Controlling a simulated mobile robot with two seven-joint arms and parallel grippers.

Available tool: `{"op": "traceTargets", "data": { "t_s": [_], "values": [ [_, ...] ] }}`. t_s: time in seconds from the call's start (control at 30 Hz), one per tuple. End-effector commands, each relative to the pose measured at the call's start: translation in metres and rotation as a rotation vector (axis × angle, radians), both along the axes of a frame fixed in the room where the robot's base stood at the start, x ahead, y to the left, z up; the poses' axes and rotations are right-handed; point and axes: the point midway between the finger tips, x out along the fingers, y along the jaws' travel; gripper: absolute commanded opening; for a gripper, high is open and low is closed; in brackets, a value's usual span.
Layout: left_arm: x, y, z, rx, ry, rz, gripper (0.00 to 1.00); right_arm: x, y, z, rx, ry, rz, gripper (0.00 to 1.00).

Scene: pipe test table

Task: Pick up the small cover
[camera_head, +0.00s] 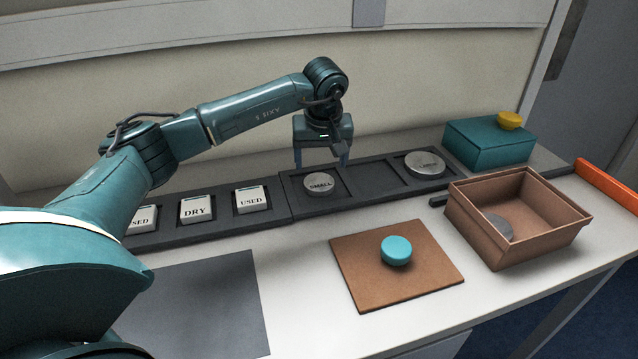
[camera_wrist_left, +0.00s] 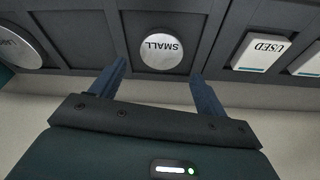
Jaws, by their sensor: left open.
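The small cover (camera_head: 320,184) is a round grey-white disc marked SMALL, lying in a compartment of the dark tray rack. It also shows in the left wrist view (camera_wrist_left: 161,49), between and ahead of my fingers. My left gripper (camera_head: 321,163) is open and empty, above and just behind the small cover. Its two blue fingers (camera_wrist_left: 157,82) are spread wide in the wrist view, apart from the cover. My right gripper is in neither view.
A larger round cover (camera_head: 426,163) sits in the rack's right compartment; the middle one is empty. White blocks marked DRY (camera_head: 196,208) and USED are at left. A cyan disc (camera_head: 396,250) lies on a brown board (camera_head: 366,290). A brown box (camera_head: 545,240) holds a grey disc.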

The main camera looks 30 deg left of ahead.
Motion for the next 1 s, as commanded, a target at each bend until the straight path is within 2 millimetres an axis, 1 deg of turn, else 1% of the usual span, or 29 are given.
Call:
{"op": "traceTargets", "data": {
  "t_s": [0.03,0.27,0.4,0.53,0.63,0.83,1.0],
  "values": [
    [0.001,0.001,-0.006,0.0,0.002,0.0,0.75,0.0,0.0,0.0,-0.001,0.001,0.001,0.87],
    [0.003,0.004,-0.022,0.0,0.002,0.0,0.75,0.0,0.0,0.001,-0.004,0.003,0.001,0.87],
    [0.004,0.008,-0.044,-0.002,0.004,0.0,0.75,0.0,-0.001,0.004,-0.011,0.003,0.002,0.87],
    [0.008,0.01,-0.059,-0.003,0.002,0.001,0.75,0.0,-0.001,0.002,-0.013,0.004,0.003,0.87],
    [0.009,0.01,-0.063,-0.003,-0.001,-0.001,0.75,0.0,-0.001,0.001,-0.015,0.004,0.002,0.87],
    [0.01,0.011,-0.063,-0.002,-0.002,-0.001,0.75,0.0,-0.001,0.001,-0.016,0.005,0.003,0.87],
    [0.01,0.011,-0.063,-0.002,-0.002,-0.001,0.61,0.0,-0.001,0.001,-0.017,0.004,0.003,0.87]
  ]
}}
